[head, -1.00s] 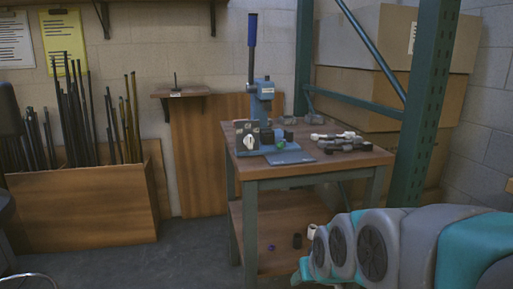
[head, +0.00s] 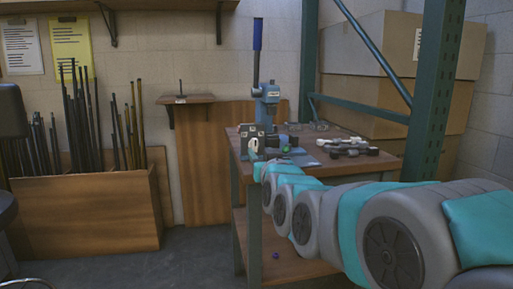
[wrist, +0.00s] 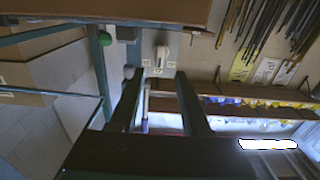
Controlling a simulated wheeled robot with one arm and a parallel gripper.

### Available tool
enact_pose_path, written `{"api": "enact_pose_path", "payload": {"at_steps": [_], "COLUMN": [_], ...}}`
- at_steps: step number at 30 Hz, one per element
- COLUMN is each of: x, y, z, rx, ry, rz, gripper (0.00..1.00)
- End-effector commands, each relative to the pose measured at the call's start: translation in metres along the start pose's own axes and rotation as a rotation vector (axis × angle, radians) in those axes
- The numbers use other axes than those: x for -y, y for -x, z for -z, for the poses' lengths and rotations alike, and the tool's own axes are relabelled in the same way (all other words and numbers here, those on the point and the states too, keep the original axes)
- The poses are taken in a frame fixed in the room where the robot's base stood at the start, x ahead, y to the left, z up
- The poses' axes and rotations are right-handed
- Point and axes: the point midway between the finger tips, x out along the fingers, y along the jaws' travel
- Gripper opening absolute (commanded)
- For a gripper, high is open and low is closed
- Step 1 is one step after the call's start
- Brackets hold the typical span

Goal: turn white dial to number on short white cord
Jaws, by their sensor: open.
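The white dial (head: 254,145) is on the front of a small grey box at the left of the press on the workbench. In the wrist view the dial (wrist: 162,55) is an elongated white knob with small white labels around it. My gripper (wrist: 154,75) is open and empty, its two dark fingers pointing toward the dial with a gap between the tips and the dial. In the head view my arm reaches to the bench's front left corner, and the gripper is not clearly distinguishable. The numbers are too small to read. I cannot make out a short white cord.
A press with a long blue handle (head: 257,36) stands on the wooden workbench (head: 291,170). Black and white lamp parts (head: 347,148) lie on its right side. A green rack post (head: 434,90) stands at the right. A wooden bin (head: 90,212) of rods is at the left.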

Motion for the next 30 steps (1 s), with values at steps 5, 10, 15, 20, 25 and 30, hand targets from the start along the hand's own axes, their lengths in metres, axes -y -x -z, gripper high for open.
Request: {"api": "enact_pose_path", "payload": {"at_steps": [5, 10, 15, 20, 25, 30], "x": [0.000, 0.000, 0.000, 0.000, 0.000, 0.000], "y": [-0.020, -0.043, -0.060, -0.066, -0.066, -0.066], "z": [-0.001, 0.000, -0.002, -0.001, -0.001, -0.001], "rx": [0.003, 0.002, 0.005, 0.003, 0.003, 0.003], "ry": [-0.001, -0.001, 0.001, 0.001, 0.001, 0.000], "rz": [0.000, 0.000, 0.000, 0.000, 0.000, 0.000], "gripper": [0.47, 0.47, 0.47, 0.47, 0.47, 0.33]}}
